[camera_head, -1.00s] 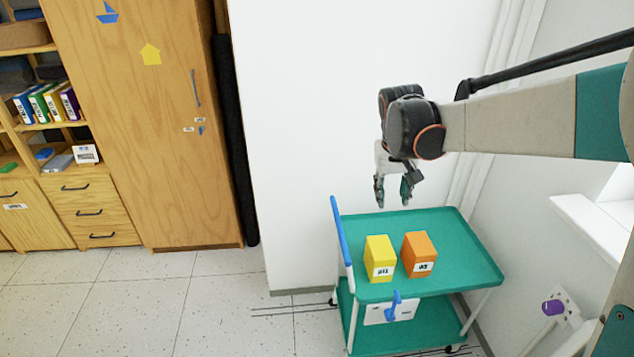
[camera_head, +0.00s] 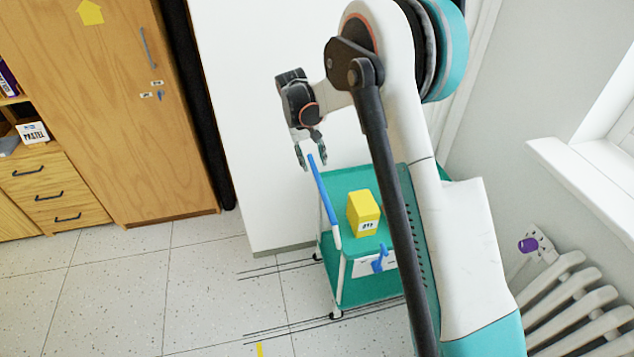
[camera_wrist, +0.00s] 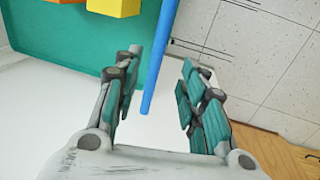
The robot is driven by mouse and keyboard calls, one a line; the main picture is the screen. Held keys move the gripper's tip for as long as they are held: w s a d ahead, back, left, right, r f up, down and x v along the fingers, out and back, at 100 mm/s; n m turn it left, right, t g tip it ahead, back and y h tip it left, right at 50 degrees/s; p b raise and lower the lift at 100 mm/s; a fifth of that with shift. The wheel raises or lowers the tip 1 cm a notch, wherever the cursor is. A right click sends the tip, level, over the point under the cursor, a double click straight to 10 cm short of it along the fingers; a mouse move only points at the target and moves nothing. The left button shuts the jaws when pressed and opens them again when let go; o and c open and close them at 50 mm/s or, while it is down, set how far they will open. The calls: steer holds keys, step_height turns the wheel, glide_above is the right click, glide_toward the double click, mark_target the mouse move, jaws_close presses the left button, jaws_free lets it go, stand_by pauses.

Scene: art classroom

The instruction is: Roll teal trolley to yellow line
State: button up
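The teal trolley (camera_head: 350,181) stands by the white wall, with its blue push handle (camera_head: 323,200) along its left end. A yellow box (camera_head: 362,208) is on its top shelf. My arm hides the right part of the trolley in the head view. My gripper (camera_head: 312,165) is open and empty above the handle's far end. In the wrist view the blue handle (camera_wrist: 160,60) runs between the open fingers (camera_wrist: 158,90), seemingly beyond them. A short piece of yellow line (camera_head: 260,349) shows on the floor at the bottom edge.
Dark floor lines (camera_head: 290,330) run beside the trolley's wheels. A wooden cabinet (camera_head: 130,110) stands at left. A radiator (camera_head: 570,310) and a window sill (camera_head: 580,175) are at right. The tiled floor (camera_head: 130,290) left of the trolley is clear.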

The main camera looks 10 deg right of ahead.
mark_target(320, 183)
steer(key=f+b, duration=0.1)
steer(key=f, duration=0.2)
steer(key=d+f+b, duration=0.1)
steer(key=f, duration=0.3)
steer(key=d+f+b, duration=0.1)
steer(key=f, duration=0.2)
steer(key=shift+d+f+b, duration=0.1)
steer(key=shift+f+b, duration=0.15)
steer(key=shift+b, duration=0.05)
steer(key=shift+c, duration=0.3)
jaws_close()
